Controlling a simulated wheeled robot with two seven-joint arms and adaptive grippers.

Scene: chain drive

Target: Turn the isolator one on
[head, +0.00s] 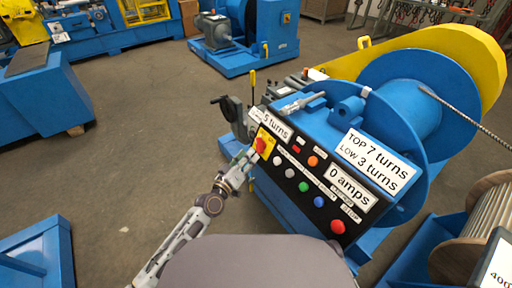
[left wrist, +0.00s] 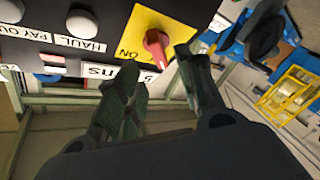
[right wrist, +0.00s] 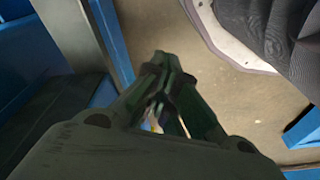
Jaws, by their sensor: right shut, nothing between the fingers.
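The isolator is a red rotary knob (head: 262,144) on a yellow plate (head: 268,136) at the upper left of the black control panel. In the left wrist view the red knob (left wrist: 157,46) stands on its yellow plate (left wrist: 176,30), beside the word ON. My left gripper (head: 246,160) is in front of the panel, close to the knob. Its fingers (left wrist: 166,78) are apart, with the knob just beyond and between their tips; contact cannot be made out. My right gripper (right wrist: 163,88) is shut and empty, and is outside the head view.
The black panel (head: 297,205) also carries several coloured buttons, including a large red one (head: 337,226). Labels read "5 turns" and "0 amps". A blue winch drum (head: 400,95) stands behind it. Blue frame parts (right wrist: 112,42) flank my right gripper. Open floor (head: 130,130) lies to the left.

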